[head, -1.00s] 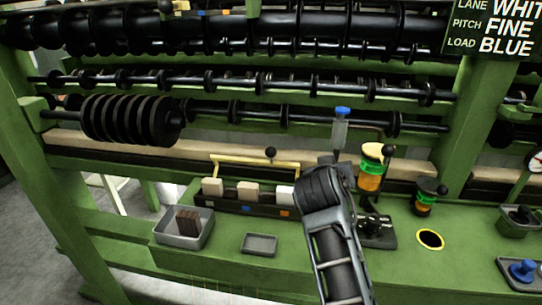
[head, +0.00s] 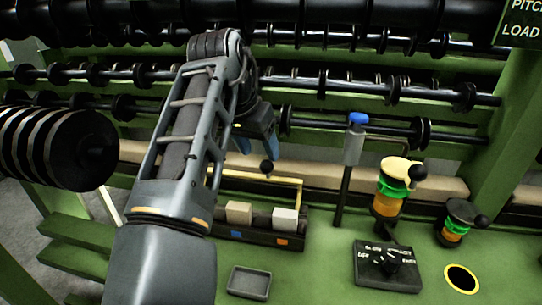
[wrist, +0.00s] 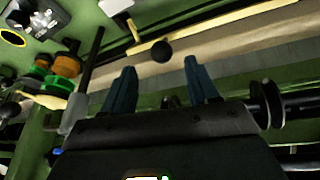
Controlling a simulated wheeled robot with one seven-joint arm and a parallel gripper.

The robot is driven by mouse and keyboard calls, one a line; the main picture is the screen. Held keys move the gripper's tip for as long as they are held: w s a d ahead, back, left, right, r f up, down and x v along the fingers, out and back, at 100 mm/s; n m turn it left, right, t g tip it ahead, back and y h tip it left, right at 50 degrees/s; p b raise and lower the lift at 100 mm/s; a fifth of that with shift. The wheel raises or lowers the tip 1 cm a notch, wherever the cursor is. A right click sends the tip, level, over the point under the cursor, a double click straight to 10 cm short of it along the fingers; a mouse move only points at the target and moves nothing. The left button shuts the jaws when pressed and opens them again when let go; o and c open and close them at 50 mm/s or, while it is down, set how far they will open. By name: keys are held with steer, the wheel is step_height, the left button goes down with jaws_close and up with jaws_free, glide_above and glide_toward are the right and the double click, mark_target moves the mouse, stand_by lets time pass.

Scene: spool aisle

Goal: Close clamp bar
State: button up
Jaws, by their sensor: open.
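The yellow clamp bar (head: 285,179) runs above and behind the light blocks on a black rack (head: 262,237), apart from the block tops. Its black ball knob (head: 267,167) stands up near the bar's middle. The left end of the bar is hidden behind my arm. My gripper (head: 257,146) is open and empty, just above the knob in the head view. In the wrist view the knob (wrist: 161,50) shows beyond and between the two blue fingers (wrist: 161,88), with the bar (wrist: 190,30) behind it. The fingers do not appear to touch the knob.
A blue-topped post (head: 350,150) stands right of the bar. An orange and green spool (head: 390,190), a smaller spool (head: 457,222) and a dial box (head: 387,266) stand farther right. A grey tray (head: 249,283) lies in front. Black roller shafts (head: 380,90) cross behind.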

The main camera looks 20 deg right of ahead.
mark_target(265, 162)
steer(key=shift+w+d+f, duration=0.15)
steer(key=shift+w+f, duration=0.1)
steer(key=shift+f, duration=0.15)
steer(key=x, duration=0.7)
steer(key=shift+r, duration=0.1)
jaws_close()
stand_by(0.3)
